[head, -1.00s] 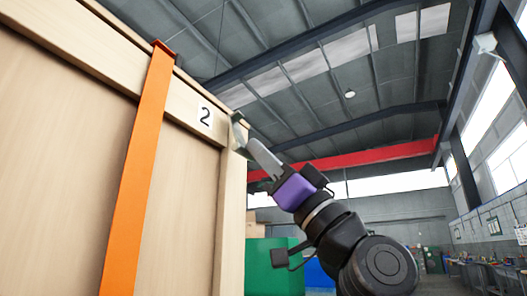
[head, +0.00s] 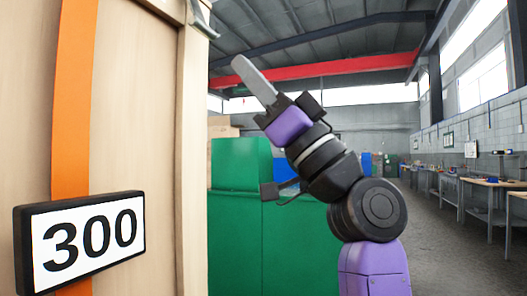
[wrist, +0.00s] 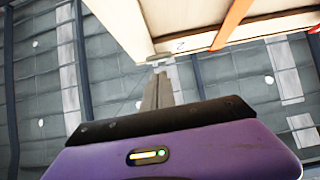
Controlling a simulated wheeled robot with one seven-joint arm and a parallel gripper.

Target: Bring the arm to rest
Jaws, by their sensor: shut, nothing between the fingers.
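My gripper (head: 243,66) is raised in front of me in the head view, with its grey fingers together and pointing up and to the left. The fingers hold nothing. In the wrist view the shut fingers (wrist: 158,88) point up toward a corner of a large wooden crate. My arm stands to the right of the crate in the head view, its fingertips apart from the crate in the picture; the true gap in depth is hard to tell.
The wooden crate (head: 140,130) fills the left, with an orange strap (head: 74,100) and a plate reading 300 (head: 90,240). Green bins (head: 240,220) stand behind my arm. Workbenches (head: 485,190) line the right wall. The floor between (head: 440,240) is clear.

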